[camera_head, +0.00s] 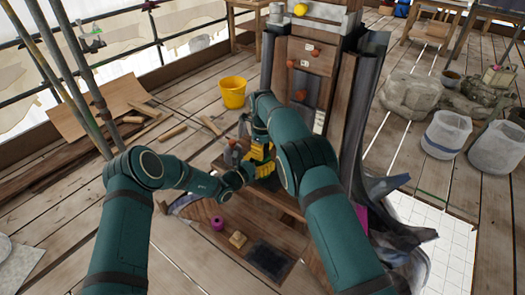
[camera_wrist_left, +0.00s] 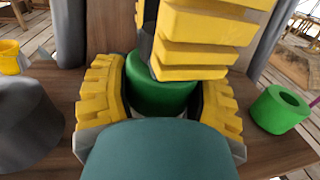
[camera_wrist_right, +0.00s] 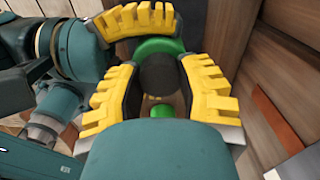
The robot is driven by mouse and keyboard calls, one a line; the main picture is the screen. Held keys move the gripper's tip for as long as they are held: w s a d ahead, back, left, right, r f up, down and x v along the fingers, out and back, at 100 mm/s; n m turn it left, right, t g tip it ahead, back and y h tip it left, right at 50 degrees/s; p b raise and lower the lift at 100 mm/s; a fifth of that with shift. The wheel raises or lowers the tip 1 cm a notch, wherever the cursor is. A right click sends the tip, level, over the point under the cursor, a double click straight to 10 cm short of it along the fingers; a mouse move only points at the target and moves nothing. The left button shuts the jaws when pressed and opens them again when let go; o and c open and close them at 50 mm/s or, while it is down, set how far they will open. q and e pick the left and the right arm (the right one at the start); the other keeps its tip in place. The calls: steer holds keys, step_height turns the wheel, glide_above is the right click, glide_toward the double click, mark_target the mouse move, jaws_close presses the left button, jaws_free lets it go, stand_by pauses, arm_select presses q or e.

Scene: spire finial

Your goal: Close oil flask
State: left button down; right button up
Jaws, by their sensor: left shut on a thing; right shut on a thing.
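The oil flask appears as a green cylinder (camera_wrist_left: 162,96) standing on a wooden surface. My left gripper (camera_wrist_left: 165,100) has its yellow fingers shut around the sides of this green body. A dark round cap or stopper (camera_wrist_right: 160,75) is between the yellow fingers of my right gripper (camera_wrist_right: 160,88), which is shut on it just above the green body. The right fingers hide most of the join, so I cannot tell whether the cap is seated. In the head view both grippers meet at the workbench (camera_head: 262,160), and the flask is largely hidden there.
A separate green hollow cylinder (camera_wrist_left: 280,109) stands right of the flask. A dark grey rounded object (camera_wrist_left: 28,112) is close on the left. In the head view, a magenta piece (camera_head: 217,223) and a tan block (camera_head: 238,240) lie in front; a yellow bucket (camera_head: 233,93) stands behind.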

steer(key=m, duration=0.7)
steer(key=shift+s+d+f+m, duration=0.1)
steer(key=shift+f+m, duration=0.15)
steer(key=shift+m, duration=0.85)
steer(key=o, duration=0.8)
steer(key=shift+r, duration=0.15)
step_height(320, 180, up, 12)
steer(key=shift+f, duration=0.1)
